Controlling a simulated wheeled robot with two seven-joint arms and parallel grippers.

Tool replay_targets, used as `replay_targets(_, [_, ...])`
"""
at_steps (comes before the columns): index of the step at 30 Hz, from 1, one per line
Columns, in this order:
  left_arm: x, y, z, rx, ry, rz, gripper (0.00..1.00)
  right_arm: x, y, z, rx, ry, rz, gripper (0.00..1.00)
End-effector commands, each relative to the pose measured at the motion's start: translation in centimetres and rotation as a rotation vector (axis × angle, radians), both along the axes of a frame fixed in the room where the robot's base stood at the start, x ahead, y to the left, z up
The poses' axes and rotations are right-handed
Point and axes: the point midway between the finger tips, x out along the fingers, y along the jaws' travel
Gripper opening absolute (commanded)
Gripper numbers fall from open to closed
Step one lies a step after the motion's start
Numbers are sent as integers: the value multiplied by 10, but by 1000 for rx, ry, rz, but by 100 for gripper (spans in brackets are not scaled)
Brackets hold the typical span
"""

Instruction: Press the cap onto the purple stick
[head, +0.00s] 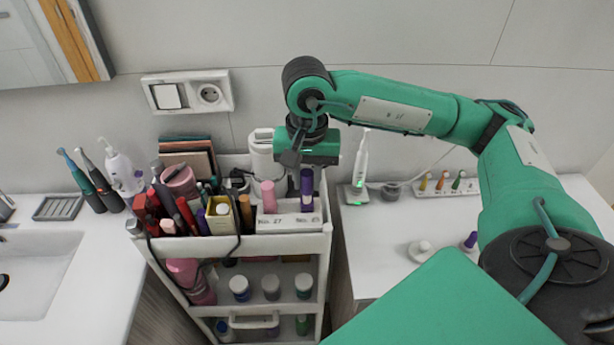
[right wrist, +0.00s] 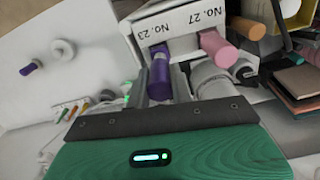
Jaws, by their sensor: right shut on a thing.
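A dark purple stick (head: 307,202) stands upright in the white box marked No. 23 and No. 27 (head: 287,220), at the right of the cart top. It also shows in the right wrist view (right wrist: 159,67), at the No. 23 opening. My right gripper (head: 304,174) points down above the box, shut around the upper purple part, which looks like the cap. My left gripper is not in view.
A pink stick (head: 268,196) stands close on the left in the box. Brushes and bottles crowd the cart top (head: 240,246) further left. On the right counter are a white round piece (head: 421,250), another small purple piece (head: 470,241) and a toothbrush stand (head: 357,194).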

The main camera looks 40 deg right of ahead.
Motion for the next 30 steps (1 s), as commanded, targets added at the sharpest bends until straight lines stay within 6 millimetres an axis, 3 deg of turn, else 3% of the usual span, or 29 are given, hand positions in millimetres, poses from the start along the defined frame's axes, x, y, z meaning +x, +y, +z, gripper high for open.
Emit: replay_targets(30, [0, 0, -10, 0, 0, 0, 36, 0, 0, -7, 1, -1, 0, 2])
